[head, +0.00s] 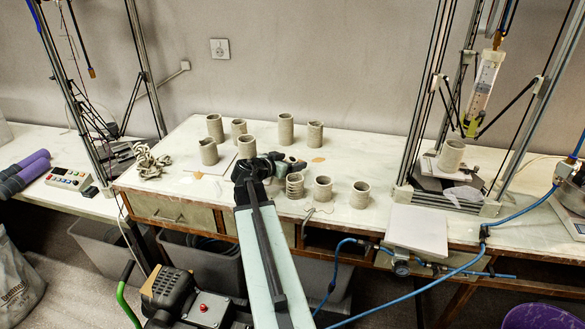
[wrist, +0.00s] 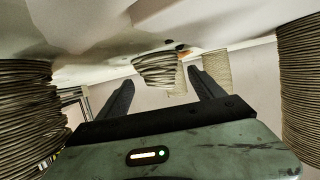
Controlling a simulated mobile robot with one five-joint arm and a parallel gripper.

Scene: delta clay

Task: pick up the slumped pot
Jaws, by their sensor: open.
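The slumped pot (wrist: 155,71) is short, grey-beige and ridged, with a tapering, uneven wall. In the upside-down wrist view it shows beyond and between my gripper's fingertips (wrist: 160,80). They are apart, with nothing held between them. In the head view my dark gripper (head: 274,162) is low over the middle of the table, among the pots. A low pale shape (head: 294,163) just past its tip seems to be the slumped pot, mostly hidden by the gripper. I cannot tell whether a finger touches it.
A coiled pot (head: 295,186) stands close at the gripper's right and a taller pot (head: 247,147) close at its left. Both seem to flank the wrist view, one large at the left edge (wrist: 30,110). Several upright pots stand around. Open tabletop (head: 365,165) lies to the right.

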